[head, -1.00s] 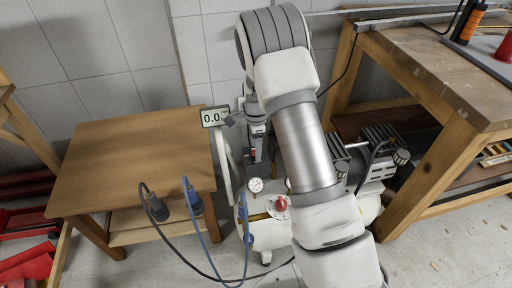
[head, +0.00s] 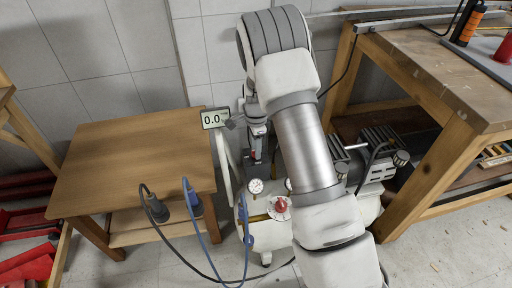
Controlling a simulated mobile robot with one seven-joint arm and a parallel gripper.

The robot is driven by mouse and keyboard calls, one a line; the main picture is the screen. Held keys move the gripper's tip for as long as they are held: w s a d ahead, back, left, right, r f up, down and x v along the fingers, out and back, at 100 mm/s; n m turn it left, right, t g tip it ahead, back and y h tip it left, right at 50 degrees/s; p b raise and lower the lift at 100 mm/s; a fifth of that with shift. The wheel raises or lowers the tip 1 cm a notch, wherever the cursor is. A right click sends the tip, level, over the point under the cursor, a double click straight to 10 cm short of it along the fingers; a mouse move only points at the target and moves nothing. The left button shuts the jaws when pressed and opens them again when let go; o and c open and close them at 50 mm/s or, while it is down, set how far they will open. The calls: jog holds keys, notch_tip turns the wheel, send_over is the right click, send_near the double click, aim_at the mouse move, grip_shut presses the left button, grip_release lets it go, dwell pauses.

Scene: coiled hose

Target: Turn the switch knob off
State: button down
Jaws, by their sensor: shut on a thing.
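My gripper (head: 257,157) points down at the back of the compressor, left of my forearm. It is shut on a small part with a bit of red showing, which I take to be the switch knob (head: 258,154). The knob is mostly hidden by the fingers, so its turn position cannot be seen. The white compressor (head: 266,234) stands on the floor between two tables, partly covered by my arm. A separate red knob on a round white plate (head: 281,206) sits on its front, apart from my gripper.
A display reading 0.0 (head: 214,118) stands left of my gripper. A round gauge (head: 255,186) is below it. Blue and black hoses (head: 209,244) loop in front of the wooden table (head: 120,165). A workbench (head: 440,75) stands at right.

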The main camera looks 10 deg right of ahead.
jog(key=n+p, duration=0.1)
jog(key=n, duration=0.3)
jog(key=shift+r, duration=0.1)
jog(key=n+p, duration=0.1)
jog(key=n, duration=0.3)
jog(key=shift+n, duration=0.4)
jog(key=n, duration=0.4)
jog(key=shift+p, duration=0.35)
jog(key=shift+n, duration=2)
jog(key=c, duration=0.5)
grip_release()
